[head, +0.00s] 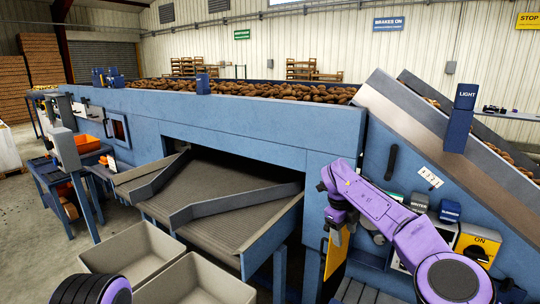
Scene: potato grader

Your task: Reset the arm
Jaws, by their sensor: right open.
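My right arm is purple and comes in from the lower right. It bends at a joint in front of the blue machine's front panel (260,138). My right gripper (337,236) hangs below that joint, small and partly hidden by the arm. It is open, with nothing seen in it, in front of or close to a yellow panel (335,268); the exact gap cannot be told. A dark, ribbed part with purple at the bottom left looks like my left arm; its gripper is not in view.
A sloping grey chute (215,190) leads toward two beige bins (130,250) at the front. Potatoes (270,91) lie along the machine's top. An inclined conveyor (420,130) and a yellow switch box (478,241) stand at right.

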